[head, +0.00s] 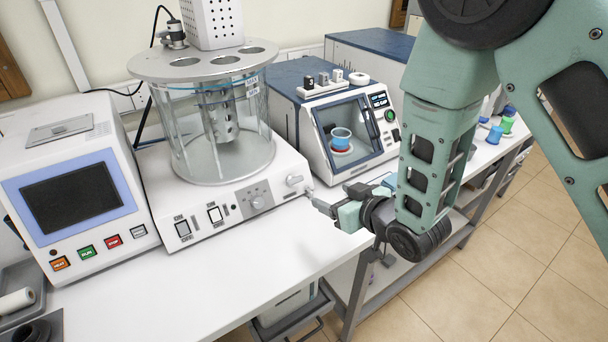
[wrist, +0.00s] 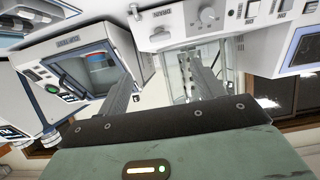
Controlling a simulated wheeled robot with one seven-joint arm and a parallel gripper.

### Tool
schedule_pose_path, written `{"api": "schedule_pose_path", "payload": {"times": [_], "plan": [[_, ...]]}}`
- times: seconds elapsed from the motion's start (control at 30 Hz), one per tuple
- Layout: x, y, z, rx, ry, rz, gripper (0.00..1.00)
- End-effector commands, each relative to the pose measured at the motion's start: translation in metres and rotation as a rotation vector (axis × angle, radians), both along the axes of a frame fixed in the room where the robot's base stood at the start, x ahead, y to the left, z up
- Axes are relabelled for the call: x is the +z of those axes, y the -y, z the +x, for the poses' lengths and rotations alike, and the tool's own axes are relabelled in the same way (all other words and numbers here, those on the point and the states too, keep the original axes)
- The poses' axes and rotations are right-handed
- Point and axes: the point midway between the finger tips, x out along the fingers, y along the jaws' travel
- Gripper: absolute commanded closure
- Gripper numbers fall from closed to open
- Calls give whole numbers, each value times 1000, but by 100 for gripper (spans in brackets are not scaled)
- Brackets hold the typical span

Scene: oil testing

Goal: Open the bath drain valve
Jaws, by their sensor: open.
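The glass bath (head: 220,130) stands on a white base (head: 230,204) with a round dial and switches. A small metal drain valve (head: 306,191) sticks out at the base's right front corner. My gripper (head: 331,197) is open and empty, just right of this valve, over the bench edge.
A windowed tester (head: 345,130) with a blue cup inside stands right of the bath, close behind my gripper. A white instrument with a screen (head: 72,196) stands at the left. The bench front (head: 260,262) is clear, and the tiled floor (head: 480,290) is open.

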Motion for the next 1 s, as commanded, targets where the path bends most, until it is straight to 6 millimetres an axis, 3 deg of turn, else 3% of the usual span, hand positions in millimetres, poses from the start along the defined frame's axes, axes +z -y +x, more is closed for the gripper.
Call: {"api": "schedule_pose_path", "payload": {"times": [0.6, 0.8, 1.0], "plan": [[-44, -63, 93, 0, -1, -1, 33], [-54, -76, 112, 0, 1, -1, 33], [-59, -80, 119, -1, -1, 0, 33]]}}
